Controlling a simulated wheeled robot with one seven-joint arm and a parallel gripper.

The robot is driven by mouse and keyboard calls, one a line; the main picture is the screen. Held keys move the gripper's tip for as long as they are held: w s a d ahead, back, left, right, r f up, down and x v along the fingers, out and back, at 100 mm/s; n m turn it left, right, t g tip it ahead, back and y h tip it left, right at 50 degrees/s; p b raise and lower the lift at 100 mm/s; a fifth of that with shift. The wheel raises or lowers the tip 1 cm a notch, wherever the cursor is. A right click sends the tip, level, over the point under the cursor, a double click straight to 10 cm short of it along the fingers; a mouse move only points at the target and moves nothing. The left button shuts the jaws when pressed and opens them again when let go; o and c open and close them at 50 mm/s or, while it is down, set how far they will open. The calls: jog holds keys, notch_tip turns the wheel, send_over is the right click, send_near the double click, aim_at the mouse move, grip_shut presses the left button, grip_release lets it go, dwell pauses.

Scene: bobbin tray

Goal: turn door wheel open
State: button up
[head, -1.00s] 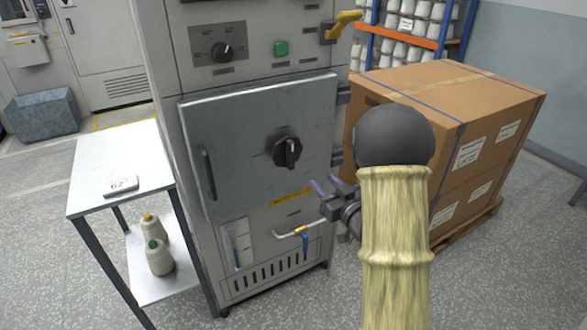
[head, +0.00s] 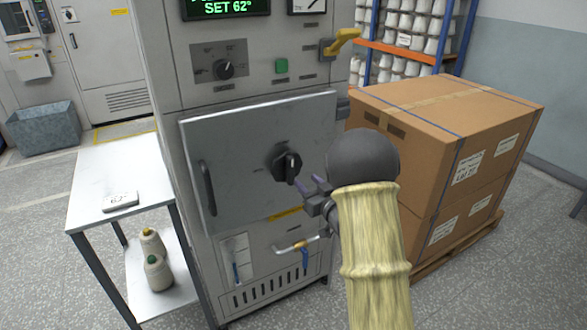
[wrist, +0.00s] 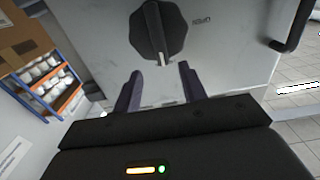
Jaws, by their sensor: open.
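The door wheel (head: 287,163) is a round black knob with a raised grip bar, on the grey metal door (head: 245,150) of the cabinet. In the wrist view the wheel (wrist: 158,32) is just beyond the fingertips, with a pale mark on its bar and lettering beside it. My gripper (head: 308,184) is open and empty, just right of and below the wheel in the head view. In the wrist view my gripper (wrist: 158,75) has its two fingers apart, one on each side below the wheel, with no contact visible. The door looks closed against the cabinet.
A door handle (head: 207,188) is at the door's left edge. A white side table (head: 90,185) stands left. Large cardboard boxes (head: 420,150) stand right, close to my arm.

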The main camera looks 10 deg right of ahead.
aim_at(292, 168)
jog(key=x, duration=0.9)
grip_shut()
